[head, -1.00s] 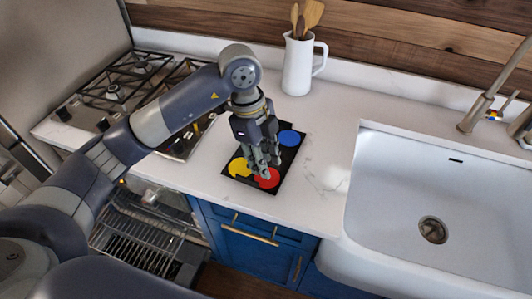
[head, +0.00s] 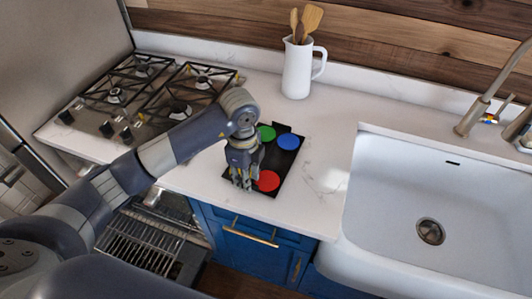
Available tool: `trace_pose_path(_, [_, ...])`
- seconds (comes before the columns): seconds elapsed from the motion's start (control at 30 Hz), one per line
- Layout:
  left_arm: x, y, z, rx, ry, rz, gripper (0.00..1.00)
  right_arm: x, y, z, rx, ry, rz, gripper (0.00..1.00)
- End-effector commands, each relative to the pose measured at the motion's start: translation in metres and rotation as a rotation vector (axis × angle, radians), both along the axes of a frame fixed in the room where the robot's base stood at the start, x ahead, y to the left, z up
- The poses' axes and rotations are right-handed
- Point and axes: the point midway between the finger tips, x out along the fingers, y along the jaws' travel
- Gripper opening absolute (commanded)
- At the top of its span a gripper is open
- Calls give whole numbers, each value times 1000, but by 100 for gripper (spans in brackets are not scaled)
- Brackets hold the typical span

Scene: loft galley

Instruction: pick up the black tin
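A black mat (head: 268,152) with coloured discs lies on the white counter between the stove and the sink. Its green disc (head: 266,133), blue disc (head: 288,141) and red disc (head: 266,181) show. A small dark shape (head: 281,128) juts out at the mat's far edge; I cannot tell if it is the black tin. No other black tin can be made out. My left gripper (head: 241,185) points down over the mat's near left corner, left of the red disc, and hides the yellow disc. Its finger opening and anything between the fingers are unclear. My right gripper is out of view.
A white jug (head: 298,70) with wooden utensils stands at the back. A gas stove (head: 150,95) is on the left. A white sink (head: 440,205) with a tap (head: 490,90) is on the right. An open rack (head: 135,245) sits below the counter.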

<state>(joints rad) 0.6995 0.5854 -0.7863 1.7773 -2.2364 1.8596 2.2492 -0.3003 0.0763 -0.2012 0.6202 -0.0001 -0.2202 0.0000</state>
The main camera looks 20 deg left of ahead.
Motion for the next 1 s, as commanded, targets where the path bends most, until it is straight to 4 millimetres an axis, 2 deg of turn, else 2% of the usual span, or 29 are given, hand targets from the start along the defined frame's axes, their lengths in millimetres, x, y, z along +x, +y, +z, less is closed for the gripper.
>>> trace_pose_path(0.13, [0, 0, -14, -1, 0, 1, 28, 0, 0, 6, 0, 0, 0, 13])
trace_pose_path(0.37, [0, 0, -18, -1, -1, 0, 28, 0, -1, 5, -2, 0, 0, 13])
trace_pose_path(0.4, [0, 0, -18, -1, -1, 0, 26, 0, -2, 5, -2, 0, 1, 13])
trace_pose_path(0.5, [0, 0, -17, -1, -1, 0, 3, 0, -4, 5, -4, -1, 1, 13])
trace_pose_path(0.53, [0, 0, -17, -1, -1, 0, 0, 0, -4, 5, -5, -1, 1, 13])
trace_pose_path(1.0, [1, -1, -15, -2, -4, 1, 0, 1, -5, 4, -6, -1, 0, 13])
